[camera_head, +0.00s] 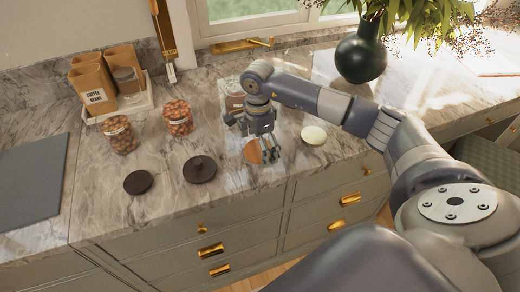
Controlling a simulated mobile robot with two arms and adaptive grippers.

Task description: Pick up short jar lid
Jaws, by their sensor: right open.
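My right gripper (270,156) points down over the counter, open and with nothing seen between its fingers. A flat orange-brown round lid (250,152) lies just left of and partly behind its fingertips; I cannot tell whether they touch. A dark lid with a knob (199,170) and a smaller dark round lid (138,183) lie further left. A pale round lid (313,135) lies right of the gripper. Two glass jars with brown contents, one at the left (120,137) and one right of it (178,119), stand behind the dark lids. Which lid is the short jar's is unclear. My left gripper is out of view.
Another jar (235,92) stands behind my right gripper, partly hidden. A white tray (122,110) holds canisters at the back left. A dark green vase (360,55) with a plant stands at the back right. The counter's front edge is close to the lids.

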